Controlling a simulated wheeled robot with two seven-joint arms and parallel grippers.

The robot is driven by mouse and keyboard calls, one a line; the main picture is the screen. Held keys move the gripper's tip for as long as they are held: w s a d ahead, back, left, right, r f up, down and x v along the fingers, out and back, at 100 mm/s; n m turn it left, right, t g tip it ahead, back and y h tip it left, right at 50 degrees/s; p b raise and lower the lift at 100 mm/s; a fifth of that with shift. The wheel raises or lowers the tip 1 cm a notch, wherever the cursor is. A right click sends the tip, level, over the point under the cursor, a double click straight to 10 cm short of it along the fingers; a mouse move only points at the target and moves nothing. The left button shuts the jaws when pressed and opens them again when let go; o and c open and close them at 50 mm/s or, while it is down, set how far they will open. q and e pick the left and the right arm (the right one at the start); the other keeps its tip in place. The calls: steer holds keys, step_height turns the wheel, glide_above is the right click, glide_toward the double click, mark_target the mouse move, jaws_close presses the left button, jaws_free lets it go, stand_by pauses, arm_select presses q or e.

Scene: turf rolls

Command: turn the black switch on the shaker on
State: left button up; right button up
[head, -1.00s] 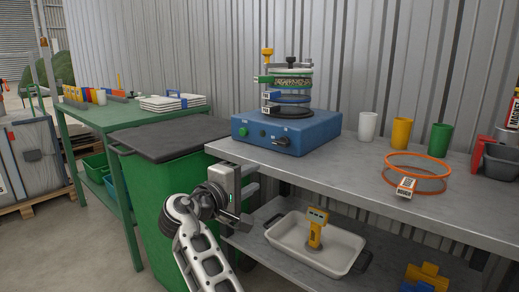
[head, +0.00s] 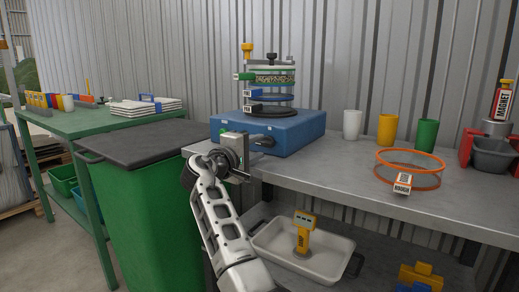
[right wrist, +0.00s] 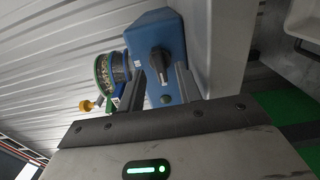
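The shaker (head: 302,133) is a blue box on the metal bench with a stack of round sieves (head: 272,88) on top. Its black switch (head: 262,141) is on the front face, just beyond my right gripper (head: 250,165). In the right wrist view the switch (right wrist: 159,62) is a black knob with a pale-tipped pointer, on the blue shaker (right wrist: 150,28). It appears between the two fingers of my right gripper (right wrist: 160,76), which are open and empty. I cannot tell how much gap is left to the knob. My left gripper is not in view.
A green bin with a dark lid (head: 150,137) stands left of the bench (head: 330,165). White, yellow and green cups and an orange-rimmed sieve (head: 410,166) are right of the shaker. A white tray (head: 335,262) with a yellow device is on the lower shelf.

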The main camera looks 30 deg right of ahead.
steer(key=shift+x, duration=1)
steer(key=shift+a, duration=0.1)
jaws_close()
